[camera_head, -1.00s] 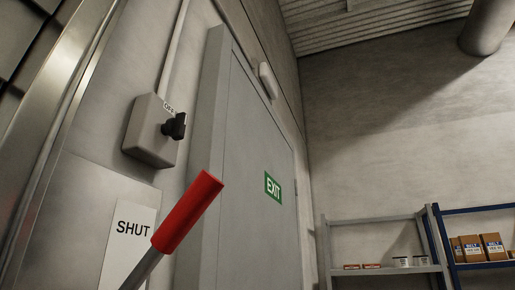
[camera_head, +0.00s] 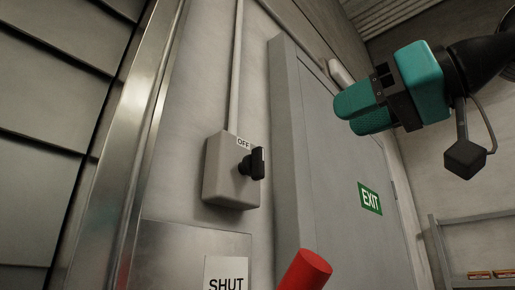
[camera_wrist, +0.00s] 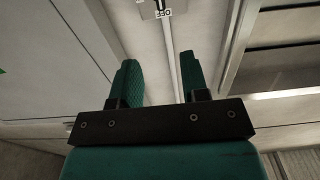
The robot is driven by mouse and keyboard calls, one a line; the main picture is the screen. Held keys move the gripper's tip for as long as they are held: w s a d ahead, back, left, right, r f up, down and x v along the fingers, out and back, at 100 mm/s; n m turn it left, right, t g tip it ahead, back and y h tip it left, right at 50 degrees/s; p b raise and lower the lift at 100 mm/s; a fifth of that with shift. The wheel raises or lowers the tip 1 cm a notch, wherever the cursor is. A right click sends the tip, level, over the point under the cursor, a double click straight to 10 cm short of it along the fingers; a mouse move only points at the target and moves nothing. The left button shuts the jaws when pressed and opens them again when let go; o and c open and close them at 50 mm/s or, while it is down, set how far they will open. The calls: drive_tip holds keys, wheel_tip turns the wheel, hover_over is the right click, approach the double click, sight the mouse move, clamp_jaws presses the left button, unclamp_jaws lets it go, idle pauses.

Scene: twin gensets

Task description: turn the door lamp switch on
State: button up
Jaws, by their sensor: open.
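The lamp switch is a grey box (camera_head: 222,184) with a black rotary knob (camera_head: 254,164) on the wall left of the door. Its label (camera_head: 244,143) reads OFF. In the wrist view the label (camera_wrist: 158,14) and part of the box show at the top edge, beyond the fingertips. My gripper (camera_head: 340,112) has teal fingers and is up and to the right of the switch, in front of the door, apart from the knob. In the wrist view its two fingers (camera_wrist: 156,65) are spread with nothing between them.
A red handle grip (camera_head: 303,272) sticks up below the switch, near a SHUT sign (camera_head: 226,272). The grey door (camera_head: 335,190) has a green EXIT sign (camera_head: 370,198). A conduit (camera_head: 236,70) runs up from the box. Shelving (camera_head: 465,225) stands at the right.

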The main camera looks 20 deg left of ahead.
sight(263, 148)
drive_tip(key=p+x, duration=0.5)
drive_tip(key=x, duration=1)
drive_tip(key=shift+a+r, duration=0.2)
drive_tip(key=shift+a, duration=0.2)
drive_tip(key=shift+p+x, duration=0.45)
drive_tip(key=shift+x, duration=0.3)
drive_tip(key=shift+f, duration=0.15)
drive_tip(key=shift+c, duration=0.4)
